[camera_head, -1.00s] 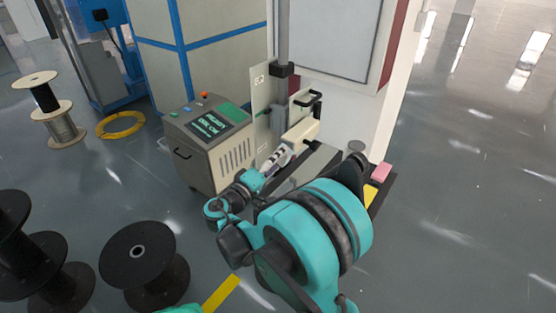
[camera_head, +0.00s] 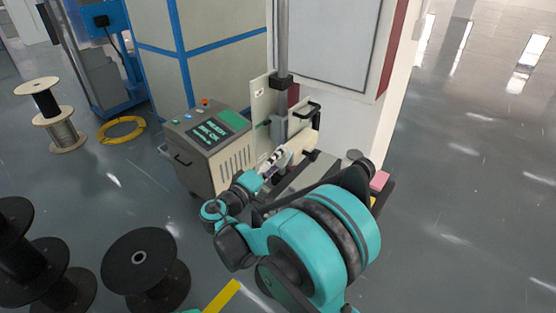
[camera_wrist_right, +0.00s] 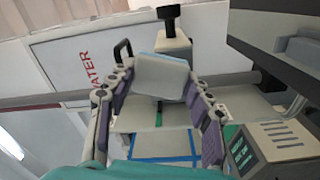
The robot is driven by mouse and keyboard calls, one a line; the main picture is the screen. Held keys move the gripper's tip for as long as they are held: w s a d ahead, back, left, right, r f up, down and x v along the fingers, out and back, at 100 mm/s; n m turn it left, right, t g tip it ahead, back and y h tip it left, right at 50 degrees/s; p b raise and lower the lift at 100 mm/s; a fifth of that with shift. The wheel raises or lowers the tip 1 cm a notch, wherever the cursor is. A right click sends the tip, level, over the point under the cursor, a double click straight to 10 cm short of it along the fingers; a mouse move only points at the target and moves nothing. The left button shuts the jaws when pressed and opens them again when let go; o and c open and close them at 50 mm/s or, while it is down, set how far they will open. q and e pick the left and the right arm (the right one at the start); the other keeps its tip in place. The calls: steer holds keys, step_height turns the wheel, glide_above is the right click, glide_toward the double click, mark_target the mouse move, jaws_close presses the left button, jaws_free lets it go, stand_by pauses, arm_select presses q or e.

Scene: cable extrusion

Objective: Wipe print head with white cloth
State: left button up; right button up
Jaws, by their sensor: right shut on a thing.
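My right gripper (camera_wrist_right: 160,95) has its two purple-padded fingers closed on a pale, whitish cloth (camera_wrist_right: 162,76), which looks like a flat folded pad. In the wrist view the print head (camera_wrist_right: 174,44), a light block with a dark round end, stands just beyond the cloth's top edge. I cannot tell whether cloth and head touch. In the head view my right gripper (camera_head: 277,161) is at the machine's front, close to the pale head, and the arm hides part of that area.
A grey control console (camera_head: 208,145) with a lit screen stands left of the gripper. A vertical post (camera_head: 282,50) and a white cabinet (camera_head: 335,95) stand behind. Black spools (camera_head: 145,268) and a yellow cable coil (camera_head: 120,129) lie on the floor at left. The floor at right is clear.

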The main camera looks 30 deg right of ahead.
steer(key=shift+v, duration=2.7)
steer(key=shift+a+r, duration=0.1)
steer(key=v, duration=0.2)
steer(key=shift+s+a, duration=0.15)
steer(key=shift+a, duration=0.25)
